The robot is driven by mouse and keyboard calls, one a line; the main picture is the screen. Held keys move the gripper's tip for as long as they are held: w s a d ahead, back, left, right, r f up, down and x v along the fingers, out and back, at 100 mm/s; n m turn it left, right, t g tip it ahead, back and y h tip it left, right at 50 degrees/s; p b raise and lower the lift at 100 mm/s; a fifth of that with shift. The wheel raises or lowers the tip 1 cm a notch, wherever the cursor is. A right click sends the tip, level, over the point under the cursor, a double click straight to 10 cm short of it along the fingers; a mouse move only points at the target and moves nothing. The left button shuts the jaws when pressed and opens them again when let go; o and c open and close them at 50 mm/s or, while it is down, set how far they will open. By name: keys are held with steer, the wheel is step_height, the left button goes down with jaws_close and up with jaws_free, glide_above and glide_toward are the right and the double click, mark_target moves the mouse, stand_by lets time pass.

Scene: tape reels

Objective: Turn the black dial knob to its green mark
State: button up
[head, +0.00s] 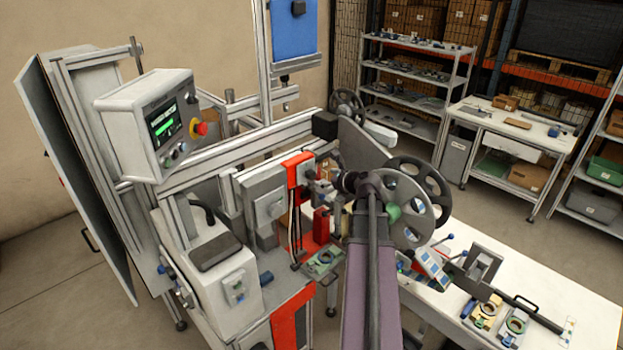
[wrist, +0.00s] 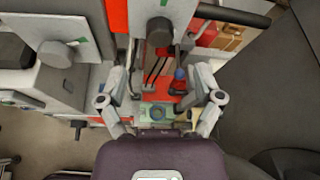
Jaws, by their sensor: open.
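I cannot tell which is the task's dial, nor read either pointer. My gripper (wrist: 161,76) is open and empty; its fingers are spread left and right, with the first knob above the gap in the picture, apart from both. In the head view my arm largely hides the gripper.
A red bracket (head: 299,169) and grey boxes stand on the machine frame. Reel wheels (head: 418,188) are close to my arm on the right. A control box with a red button (head: 200,128) hangs upper left. A white table (head: 575,295) holds parts.

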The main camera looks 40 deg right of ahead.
mark_target(313, 175)
steer(key=b+x, duration=0.2)
steer(key=x, duration=0.6)
steer(key=shift+w+b, duration=0.25)
steer(key=shift+b, duration=0.1)
steer(key=c, duration=1.2)
